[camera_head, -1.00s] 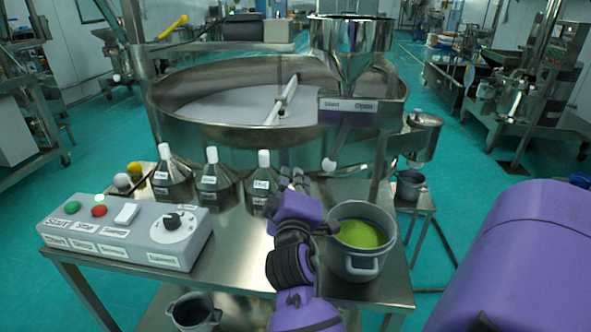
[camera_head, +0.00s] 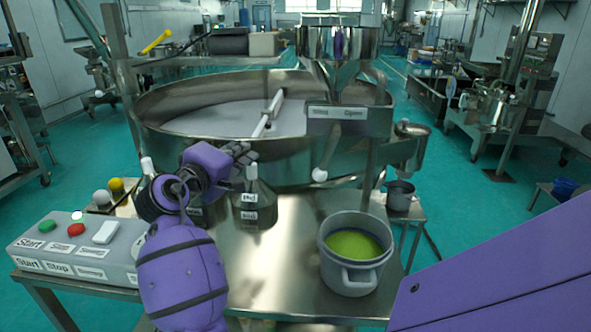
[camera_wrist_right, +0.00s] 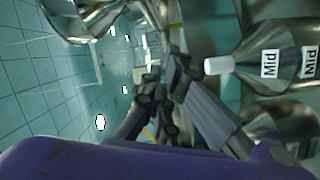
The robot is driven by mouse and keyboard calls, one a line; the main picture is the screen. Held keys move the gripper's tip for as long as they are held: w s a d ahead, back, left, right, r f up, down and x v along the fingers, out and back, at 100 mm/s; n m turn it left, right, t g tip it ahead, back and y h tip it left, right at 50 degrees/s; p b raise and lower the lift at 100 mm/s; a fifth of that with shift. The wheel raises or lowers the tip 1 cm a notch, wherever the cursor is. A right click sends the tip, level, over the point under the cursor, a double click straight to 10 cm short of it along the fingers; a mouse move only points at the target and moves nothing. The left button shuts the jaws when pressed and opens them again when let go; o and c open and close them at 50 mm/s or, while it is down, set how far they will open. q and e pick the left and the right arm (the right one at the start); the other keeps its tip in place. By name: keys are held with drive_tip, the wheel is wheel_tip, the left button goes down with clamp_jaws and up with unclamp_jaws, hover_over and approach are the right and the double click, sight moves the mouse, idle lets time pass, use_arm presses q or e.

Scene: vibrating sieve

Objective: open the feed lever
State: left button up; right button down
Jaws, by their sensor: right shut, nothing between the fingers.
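The feed lever (camera_head: 327,155) hangs below a plate (camera_head: 350,118) with two labels, the right one reading "Open", under the shiny hopper (camera_head: 338,45). It slants down and a little left to a white knob (camera_head: 320,175). My right gripper (camera_head: 252,155) is shut and empty, left of the lever and clearly apart from it, above the labelled bottles. In the right wrist view its dark fingers (camera_wrist_right: 165,75) point up the picture beside a bottle marked "Mid" (camera_wrist_right: 270,62). My left gripper is out of view.
A large round sieve pan (camera_head: 180,140) stands behind the table. White-capped bottles (camera_head: 254,205) stand on the table, partly hidden by my arm. A pot of green material (camera_head: 350,278) sits at right, a control box (camera_head: 60,262) at left. The table between bottles and pot is clear.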

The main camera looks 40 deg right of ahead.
drive_tip(key=s+d+f+m+g+p, duration=0.1)
drive_tip(key=s+d+f+g, duration=0.1)
drive_tip(key=d, duration=0.4)
drive_tip(key=s+d+f+m+g+p, duration=0.1)
drive_tip(key=s+d+f+g+p, duration=0.1)
drive_tip(key=d, duration=0.4)
wheel_tip(320, 180, down, 2)
drive_tip(key=shift+s+d+f+g, duration=0.15)
drive_tip(key=shift+s+g, duration=0.35)
drive_tip(key=shift+s, duration=0.65)
drive_tip(key=shift+f, duration=0.1)
